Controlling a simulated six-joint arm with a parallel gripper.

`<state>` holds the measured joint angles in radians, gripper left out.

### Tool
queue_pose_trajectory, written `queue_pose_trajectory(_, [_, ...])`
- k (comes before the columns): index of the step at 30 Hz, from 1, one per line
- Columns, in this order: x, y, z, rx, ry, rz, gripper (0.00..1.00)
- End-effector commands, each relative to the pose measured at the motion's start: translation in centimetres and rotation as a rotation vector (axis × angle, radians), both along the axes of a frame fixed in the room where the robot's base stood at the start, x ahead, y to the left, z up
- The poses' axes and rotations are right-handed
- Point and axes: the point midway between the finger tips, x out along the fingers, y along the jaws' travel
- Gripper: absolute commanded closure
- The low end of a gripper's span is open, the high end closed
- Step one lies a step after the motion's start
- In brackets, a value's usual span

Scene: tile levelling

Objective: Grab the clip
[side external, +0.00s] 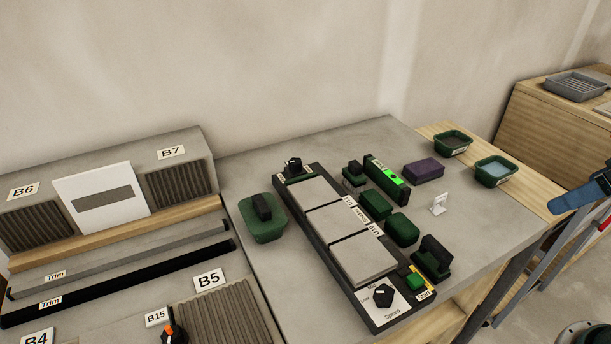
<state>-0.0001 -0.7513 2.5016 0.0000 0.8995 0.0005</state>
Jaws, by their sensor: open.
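A small white clip (439,203) stands upright on the grey bench top, right of the green blocks and apart from them. My gripper (573,199) is only partly in view at the right edge, where a blue finger-like part points left from a dark body. It is well to the right of the clip, apart from it, with nothing seen in it. The rest of it is cut off by the frame.
A tile levelling fixture (318,270) holding grey tiles lies left of the clip. Dark green blocks (402,230), a black-handled tool (432,258) and a purple block (424,171) surround the clip. Two green trays (495,171) stand behind right. Bare bench lies right of the clip.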

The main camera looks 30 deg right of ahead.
Motion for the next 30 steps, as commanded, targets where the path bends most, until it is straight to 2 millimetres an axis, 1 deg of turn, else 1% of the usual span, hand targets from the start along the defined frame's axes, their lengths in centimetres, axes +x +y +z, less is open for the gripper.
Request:
queue_pose_trajectory(4, [0.01, 0.00, 0.00, 0.000, 0.000, 0.000, 0.00])
queue_pose_trajectory(5, [0.02, 0.00, 0.01, 0.000, 0.000, 0.000, 0.02])
queue_pose_trajectory(6, [0.01, 0.00, 0.02, 0.000, 0.000, 0.000, 0.10])
queue_pose_trajectory(8, [0.02, 0.00, 0.02, 0.000, 0.000, 0.000, 0.22])
queue_pose_trajectory(12, [0.03, 0.00, 0.03, 0.000, 0.000, 0.000, 0.49])
queue_pose_trajectory(14, [0.03, 0.00, 0.03, 0.000, 0.000, 0.000, 0.61])
queue_pose_trajectory(15, [0.03, 0.00, 0.03, 0.000, 0.000, 0.000, 0.69])
queue_pose_trajectory(16, [0.03, 0.00, 0.03, 0.000, 0.000, 0.000, 0.70])
queue_pose_trajectory(25, [0.10, 0.01, 0.07, -0.002, 0.002, 0.004, 0.70])
queue_pose_trajectory(30, [0.79, 0.10, 0.29, -0.015, 0.018, 0.042, 0.70])
